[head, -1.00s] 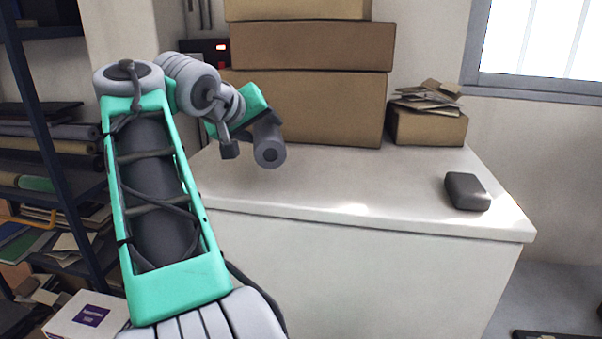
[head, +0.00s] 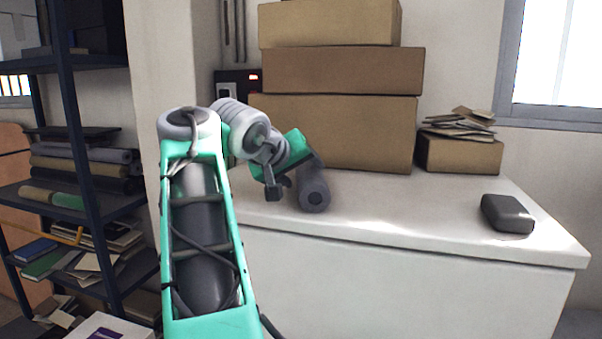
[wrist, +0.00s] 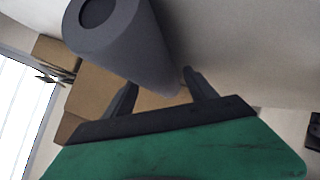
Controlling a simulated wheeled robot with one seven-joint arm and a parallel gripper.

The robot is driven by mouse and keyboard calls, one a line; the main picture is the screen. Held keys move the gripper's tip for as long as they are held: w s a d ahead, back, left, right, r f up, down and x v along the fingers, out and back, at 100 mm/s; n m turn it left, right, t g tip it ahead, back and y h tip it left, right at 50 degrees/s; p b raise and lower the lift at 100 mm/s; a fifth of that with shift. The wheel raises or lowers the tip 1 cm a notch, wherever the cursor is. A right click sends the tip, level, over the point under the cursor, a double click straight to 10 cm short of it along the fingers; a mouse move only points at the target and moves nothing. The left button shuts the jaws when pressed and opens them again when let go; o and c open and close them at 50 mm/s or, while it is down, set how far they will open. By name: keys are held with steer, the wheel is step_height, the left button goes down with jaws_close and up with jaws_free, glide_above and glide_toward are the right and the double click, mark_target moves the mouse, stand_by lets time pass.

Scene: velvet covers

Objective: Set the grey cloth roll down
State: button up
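The grey cloth roll (head: 314,188) is a short dark grey cylinder with a darker core in its end. In the head view it is at the left part of the white counter top (head: 400,208), its round end towards me. It is low over the top; I cannot tell for sure whether it touches. My gripper (wrist: 160,92) has one finger on each side of the roll (wrist: 125,40) in the wrist view and appears shut on it. The fingertips are partly hidden, and my arm hides part of the grip in the head view.
Stacked cardboard boxes (head: 335,125) stand behind the roll. A smaller box (head: 460,155) with flat scraps on it is to their right. A dark grey block (head: 507,214) lies near the counter's right end. The counter's middle is clear. A shelf rack (head: 75,150) stands at left.

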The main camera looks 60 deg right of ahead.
steer(key=shift+a+r, duration=0.1)
steer(key=shift+r, duration=0.05)
steer(key=p+v, duration=0.3)
steer(key=v, duration=0.8)
steer(key=shift+a+r, duration=0.2)
steer(key=shift+a, duration=0.15)
